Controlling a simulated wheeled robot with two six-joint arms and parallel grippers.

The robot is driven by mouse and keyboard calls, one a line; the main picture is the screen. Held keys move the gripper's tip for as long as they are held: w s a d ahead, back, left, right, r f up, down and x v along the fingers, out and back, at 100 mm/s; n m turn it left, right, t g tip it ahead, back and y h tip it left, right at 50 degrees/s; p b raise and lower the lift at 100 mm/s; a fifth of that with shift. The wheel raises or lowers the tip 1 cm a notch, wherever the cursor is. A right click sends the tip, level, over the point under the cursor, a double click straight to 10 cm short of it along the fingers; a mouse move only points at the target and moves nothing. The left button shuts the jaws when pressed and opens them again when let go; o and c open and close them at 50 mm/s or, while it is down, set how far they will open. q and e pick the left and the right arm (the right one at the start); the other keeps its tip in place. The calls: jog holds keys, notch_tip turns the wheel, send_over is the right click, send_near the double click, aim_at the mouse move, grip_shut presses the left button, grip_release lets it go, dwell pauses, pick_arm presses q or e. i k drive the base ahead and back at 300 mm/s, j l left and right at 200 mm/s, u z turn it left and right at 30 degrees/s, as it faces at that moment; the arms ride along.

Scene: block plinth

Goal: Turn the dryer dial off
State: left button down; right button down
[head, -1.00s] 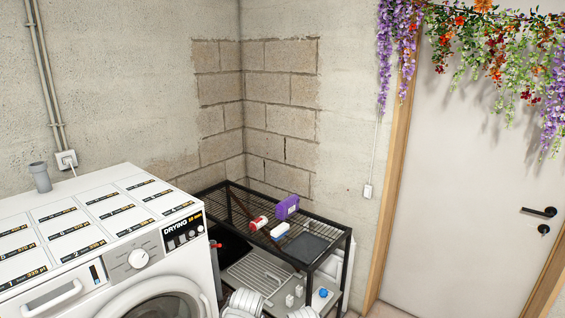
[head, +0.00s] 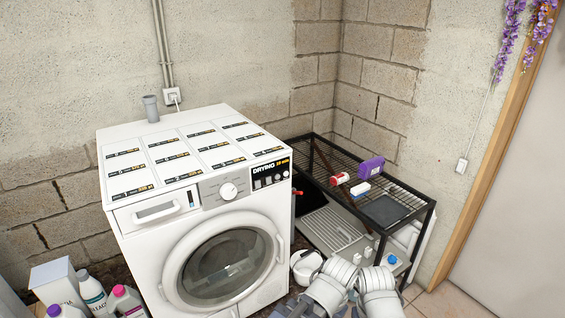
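The dryer (head: 145,235) is a white front-loader at the left centre of the head view, with its round glass door (head: 218,265) shut. Its dial (head: 228,191) is a round white knob on the grey control panel, right of the drawer handle. The display (head: 270,172) right of the dial is black and reads DRYING with a smaller orange line. The setting the dial points to is too small to read. White and grey links of my arms show at the bottom, right of the dryer, away from the dial. Neither of my grippers can be made out.
Several detergent bottles (head: 92,291) and a white box (head: 56,280) stand left of the dryer. A grey cup (head: 151,108) is on the dryer's top.

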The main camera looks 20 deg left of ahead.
aim_at(228, 191)
jog(key=u, duration=1.45)
